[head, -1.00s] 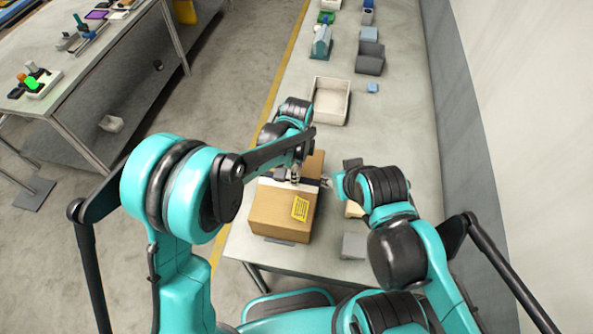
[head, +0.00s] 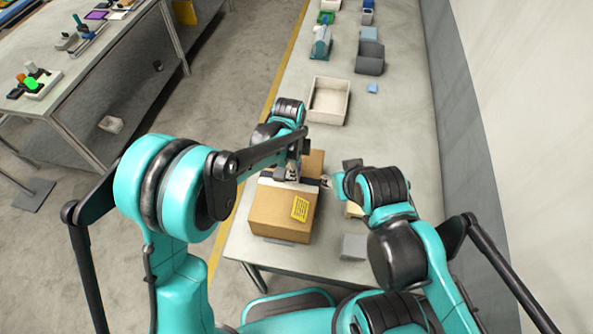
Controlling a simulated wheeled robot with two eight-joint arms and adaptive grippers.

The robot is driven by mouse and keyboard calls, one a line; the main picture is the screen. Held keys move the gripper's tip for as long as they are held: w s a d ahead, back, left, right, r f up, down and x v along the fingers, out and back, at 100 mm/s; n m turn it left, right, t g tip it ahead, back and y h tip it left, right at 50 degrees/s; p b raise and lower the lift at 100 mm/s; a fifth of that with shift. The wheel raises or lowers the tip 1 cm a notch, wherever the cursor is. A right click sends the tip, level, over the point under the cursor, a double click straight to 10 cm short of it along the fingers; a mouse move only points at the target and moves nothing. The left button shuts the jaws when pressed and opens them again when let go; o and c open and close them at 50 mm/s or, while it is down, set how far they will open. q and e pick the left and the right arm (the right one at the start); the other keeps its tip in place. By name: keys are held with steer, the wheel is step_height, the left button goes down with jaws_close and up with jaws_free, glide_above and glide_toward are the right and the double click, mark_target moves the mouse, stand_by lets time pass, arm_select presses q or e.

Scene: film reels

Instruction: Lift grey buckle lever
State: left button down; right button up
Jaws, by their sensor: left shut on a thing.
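A brown cardboard box (head: 276,208) with a yellow label (head: 300,208) sits on the grey bench in the head view. A pale strap (head: 311,184) runs across its top. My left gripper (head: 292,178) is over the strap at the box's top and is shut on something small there. The grey buckle lever is too small and too covered by the gripper to make out clearly. My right gripper (head: 329,182) is beside the box's right edge, near the strap. Whether its fingers are open or shut does not show.
An empty beige tray (head: 312,116) stands beyond the box. A small grey block (head: 354,246) lies right of the box, near my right arm. Grey bins (head: 370,60) and other items line the bench farther back. A second table (head: 60,95) stands at left.

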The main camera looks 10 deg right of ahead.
mark_target(280, 172)
arm_select(q)
steer(key=h+b, duration=0.1)
steer(key=a+g+h+b, duration=0.1)
steer(key=h, duration=0.1)
steer(key=shift+w+a+r, duration=0.15)
steer(key=shift+w+r, duration=0.05)
steer(key=shift+w, duration=0.1)
steer(key=a+g+h+b, duration=0.1)
steer(key=h+b, duration=0.2)
steer(key=g+h+b, duration=0.1)
steer(key=h+b, duration=0.1)
steer(key=b, duration=0.1)
steer(key=w+a+g+h+b, duration=0.1)
steer(key=h+b, duration=0.2)
steer(key=b, duration=0.1)
steer(key=shift+w+a+f+g+h, duration=0.1)
steer(key=shift+a+g+h, duration=0.2)
steer(key=shift+a+g, duration=0.1)
steer(key=shift+a+g+h+b, duration=0.25)
steer(key=shift+g+h+b, duration=0.15)
steer(key=shift+h+b, duration=0.8)
steer(key=c, duration=1.2)
jaws_free()
steer(key=shift+w, duration=0.1)
step_height(280, 172, up, 10)
